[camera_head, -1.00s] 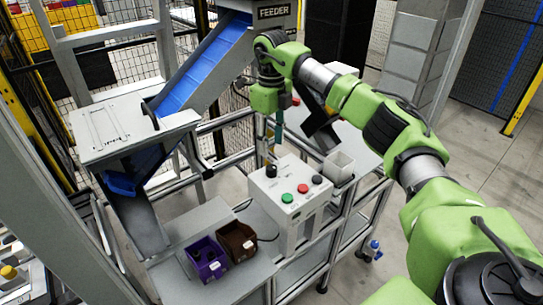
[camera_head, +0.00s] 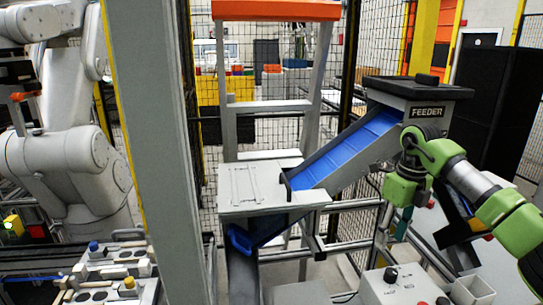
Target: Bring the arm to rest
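My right arm (camera_head: 495,205) is green and grey and comes in from the right edge. Its wrist end, with the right gripper (camera_head: 402,222), hangs down in front of the feeder (camera_head: 425,112), above the grey control box (camera_head: 405,289). The fingers are small and dark here, so I cannot tell whether they are open or shut. I see nothing clearly held. My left gripper and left arm are not in view.
A blue chute (camera_head: 350,152) slopes from the feeder to a grey platform (camera_head: 258,187). A large white robot arm (camera_head: 65,165) stands at the left, behind a grey post (camera_head: 160,150). A small light cup (camera_head: 472,290) is beside the control box.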

